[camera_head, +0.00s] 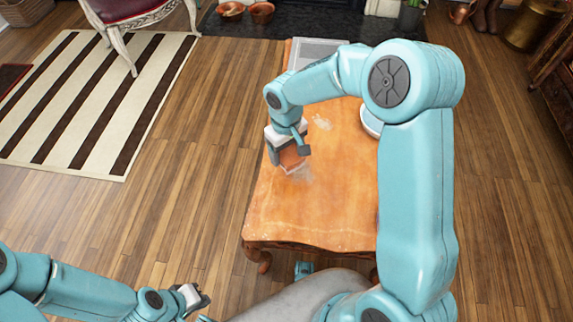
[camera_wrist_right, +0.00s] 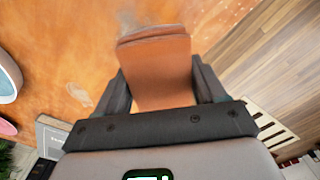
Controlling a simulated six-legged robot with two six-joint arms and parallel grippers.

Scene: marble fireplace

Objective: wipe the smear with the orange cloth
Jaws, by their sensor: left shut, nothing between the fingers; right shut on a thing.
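The orange cloth (camera_wrist_right: 157,72) is a folded block between the fingers of my right gripper (camera_wrist_right: 162,85). In the head view the cloth (camera_head: 292,157) is low over the wooden table (camera_head: 318,220), and my right gripper (camera_head: 289,155) is shut on it. A pale, whitish smear (camera_head: 299,172) shows on the tabletop just below the cloth, partly hidden by it. I cannot tell for sure whether the cloth touches the top. A second pale mark (camera_head: 322,122) lies farther back. My left gripper (camera_head: 196,297) is shut and empty, low at the left, off the table.
A round whitish-blue dish (camera_head: 371,122) sits at the right edge, partly behind my right arm. The table's front part is bare. Wooden floor and a striped rug (camera_head: 100,100) lie to the left.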

